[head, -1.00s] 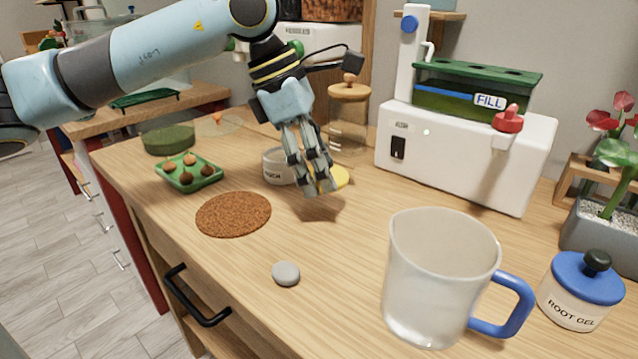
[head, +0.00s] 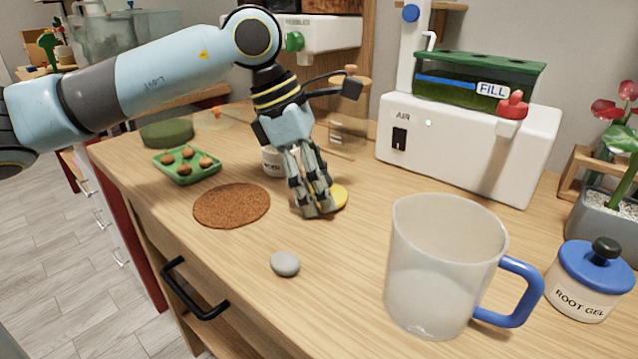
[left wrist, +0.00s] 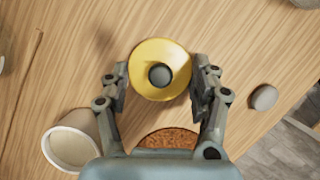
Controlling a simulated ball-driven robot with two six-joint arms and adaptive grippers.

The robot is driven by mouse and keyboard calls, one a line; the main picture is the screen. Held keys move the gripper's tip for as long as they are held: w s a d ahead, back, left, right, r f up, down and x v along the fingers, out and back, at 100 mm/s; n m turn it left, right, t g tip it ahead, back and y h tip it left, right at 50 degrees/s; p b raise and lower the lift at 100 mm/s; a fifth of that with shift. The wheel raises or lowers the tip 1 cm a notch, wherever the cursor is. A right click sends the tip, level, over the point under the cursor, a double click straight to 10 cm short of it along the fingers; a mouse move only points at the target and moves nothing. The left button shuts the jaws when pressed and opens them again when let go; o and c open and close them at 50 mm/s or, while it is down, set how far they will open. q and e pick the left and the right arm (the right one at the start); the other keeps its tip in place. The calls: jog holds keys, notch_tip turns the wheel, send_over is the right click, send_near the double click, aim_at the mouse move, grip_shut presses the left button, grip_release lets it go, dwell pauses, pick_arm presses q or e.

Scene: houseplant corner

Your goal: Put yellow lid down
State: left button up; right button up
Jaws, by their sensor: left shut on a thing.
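The yellow lid (head: 338,198) has a dark round knob (left wrist: 160,75) at its centre. My left gripper (head: 317,208) points down over the wooden worktop and is shut on the lid, partly hiding it in the head view. In the left wrist view the lid (left wrist: 146,60) sits between the two fingers, knob facing the camera. The lid is at or very close to the worktop; I cannot tell whether it touches. An open white jar (head: 271,162) stands just behind the gripper, partly hidden. My right gripper is not in view.
A brown cork mat (head: 231,205) lies left of the gripper and a grey stone (head: 285,264) in front. A green tray (head: 187,166) holds several small brown things. A large jug (head: 440,265) and a white machine (head: 470,150) stand right. Worktop between gripper and jug is clear.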

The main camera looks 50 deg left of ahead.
pick_arm(q)
jog(key=o, duration=0.9)
jog(key=shift+r, duration=0.1)
jog(key=shift+r+p, duration=0.3)
jog(key=shift+p, duration=0.2)
jog(key=p+v, duration=1)
jog(key=v, duration=0.2)
jog(key=shift+d+r, duration=0.1)
jog(key=shift+r, duration=0.15)
